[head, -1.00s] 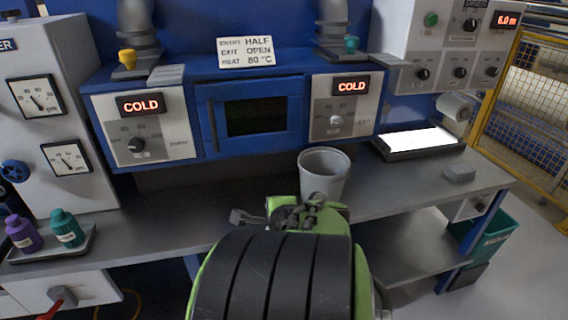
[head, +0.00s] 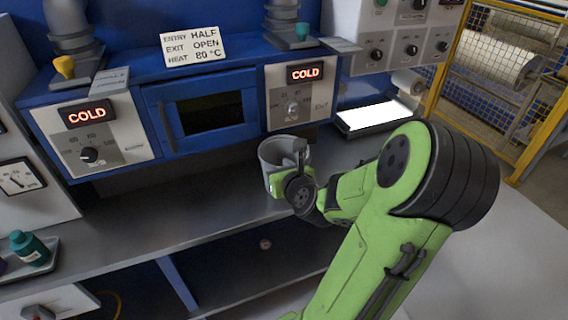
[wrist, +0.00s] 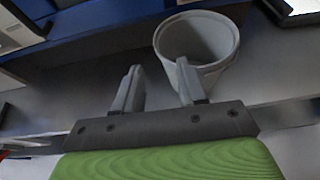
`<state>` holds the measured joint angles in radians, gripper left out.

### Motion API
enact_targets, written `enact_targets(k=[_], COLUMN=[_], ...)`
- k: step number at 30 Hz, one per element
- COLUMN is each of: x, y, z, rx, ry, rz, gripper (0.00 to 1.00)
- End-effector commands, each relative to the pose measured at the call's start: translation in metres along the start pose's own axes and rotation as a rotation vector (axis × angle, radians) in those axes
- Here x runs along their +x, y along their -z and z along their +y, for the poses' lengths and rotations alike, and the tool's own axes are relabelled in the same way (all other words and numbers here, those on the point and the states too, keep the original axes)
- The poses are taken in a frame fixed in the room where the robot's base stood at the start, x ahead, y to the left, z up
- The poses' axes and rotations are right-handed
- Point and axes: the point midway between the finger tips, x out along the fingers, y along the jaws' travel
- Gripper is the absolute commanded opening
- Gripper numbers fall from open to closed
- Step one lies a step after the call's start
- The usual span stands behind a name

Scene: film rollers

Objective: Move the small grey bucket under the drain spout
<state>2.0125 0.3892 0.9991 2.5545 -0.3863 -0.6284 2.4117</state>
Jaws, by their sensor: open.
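The small grey bucket (head: 270,158) stands upright on the grey bench below the right-hand COLD panel. In the wrist view the bucket (wrist: 202,40) is at the top, open and looking empty inside. My gripper (wrist: 158,78) is open with nothing between its fingers. Its right finger overlaps the bucket's near left side in that view; I cannot tell whether they touch. In the head view my gripper (head: 300,152) is at the bucket's right front and partly hides it. I cannot make out a drain spout.
The blue machine (head: 205,118) rises behind the bench. A dark tray with a bright white surface (head: 372,112) lies to the right. A teal bottle (head: 29,247) stands on a tray at far left. The bench (head: 170,205) left of the bucket is clear. A lower shelf runs underneath.

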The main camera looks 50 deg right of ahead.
Motion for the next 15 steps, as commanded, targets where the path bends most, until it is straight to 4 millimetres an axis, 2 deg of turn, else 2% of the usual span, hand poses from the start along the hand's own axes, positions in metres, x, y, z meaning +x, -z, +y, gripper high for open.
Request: enact_targets(k=[1,6,8,15], x=[0.002,0.015,0.023,0.060], y=[-0.005,0.003,-0.001,0.007], z=[0.003,0.008,0.007,0.006], rx=[0.005,-0.007,-0.003,-0.016], ry=[-0.009,-0.012,-0.012,-0.005], rz=[0.004,0.025,0.018,0.019], gripper=[0.41,0.41,0.41,0.41])
